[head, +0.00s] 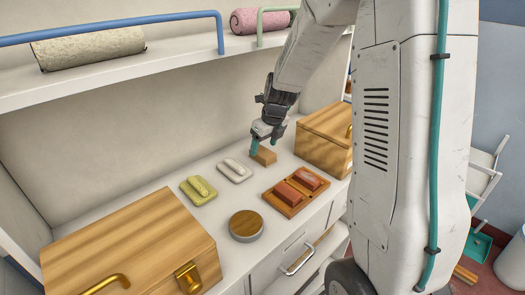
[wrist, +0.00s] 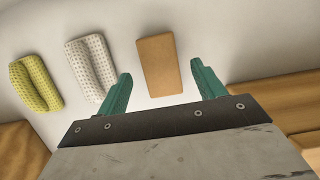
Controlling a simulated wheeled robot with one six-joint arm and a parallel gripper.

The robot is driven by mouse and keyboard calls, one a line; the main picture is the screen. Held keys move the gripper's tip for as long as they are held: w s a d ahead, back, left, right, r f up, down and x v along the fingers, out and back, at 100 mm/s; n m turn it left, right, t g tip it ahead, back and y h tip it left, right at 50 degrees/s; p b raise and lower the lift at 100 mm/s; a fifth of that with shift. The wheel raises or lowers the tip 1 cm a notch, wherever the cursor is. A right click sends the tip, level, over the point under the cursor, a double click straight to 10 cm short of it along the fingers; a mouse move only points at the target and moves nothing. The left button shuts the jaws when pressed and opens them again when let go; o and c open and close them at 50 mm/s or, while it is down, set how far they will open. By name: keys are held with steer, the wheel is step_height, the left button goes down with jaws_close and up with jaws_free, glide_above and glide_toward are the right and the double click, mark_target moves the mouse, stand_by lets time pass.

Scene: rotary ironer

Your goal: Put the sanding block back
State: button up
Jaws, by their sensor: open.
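A plain tan block (head: 264,157), which looks like the sanding block, lies on the white counter (head: 222,215). It also shows in the wrist view (wrist: 160,66). My gripper (head: 263,149) points down over it with its teal fingers apart. In the wrist view the open fingers (wrist: 161,73) stand on either side of the block's near end, with a gap on both sides. I cannot tell how far the fingertips are above the counter. A wooden tray (head: 270,199) holding reddish blocks (head: 288,193) sits on the counter, nearer the front.
A white dimpled pad (head: 235,171) and a yellow-green one (head: 198,190) lie left of the block. A round wood-topped tin (head: 245,224) sits in front. Wooden boxes stand at left (head: 130,245) and right (head: 325,135). A shelf (head: 130,75) runs above.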

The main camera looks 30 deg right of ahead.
mark_target(270, 156)
steer(key=s+a+r+n, duration=0.5)
steer(key=s+r+n, duration=0.35)
steer(key=r, duration=0.45)
steer(key=s+a+r+n+g, duration=0.1)
steer(key=s+a+n, duration=0.2)
steer(key=s+n, duration=0.9)
steer(key=s+a+r+n+g, duration=0.1)
steer(key=s+a+n, duration=0.3)
steer(key=s+n, duration=0.8)
steer(key=shift+a+n+h, duration=0.25)
steer(key=shift+n+h, duration=0.05)
steer(key=shift+n, duration=0.35)
